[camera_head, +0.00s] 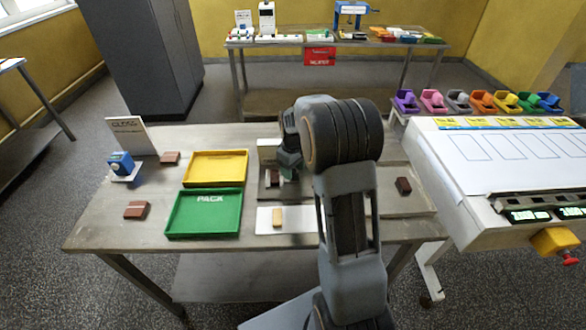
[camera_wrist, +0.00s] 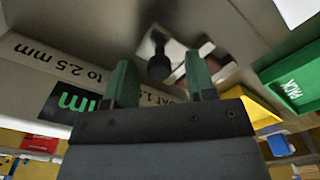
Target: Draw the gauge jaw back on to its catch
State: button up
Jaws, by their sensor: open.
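The gauge (camera_head: 267,178) stands on the table's right half, mostly hidden behind my arm in the head view. A brown piece shows at it. In the wrist view a dark round knob (camera_wrist: 159,66) stands on a short stem by a shiny metal part (camera_wrist: 182,62). I cannot tell which part is the jaw or its catch. My gripper (camera_wrist: 162,82) is open, its two green fingers apart with the knob between them in the picture; nothing is gripped. Whether the fingers reach the knob's depth cannot be told. In the head view my gripper (camera_head: 288,165) is partly hidden at the gauge.
A yellow tray (camera_head: 215,168) and a green PACK tray (camera_head: 205,215) lie left of the gauge. A tan block (camera_head: 278,216) sits on a white plate in front. Brown blocks (camera_head: 137,210) lie about. A white-topped machine (camera_head: 500,150) stands at the right.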

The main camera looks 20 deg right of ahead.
jog(key=shift+f, duration=0.15)
grip_shut()
dwell(0.4)
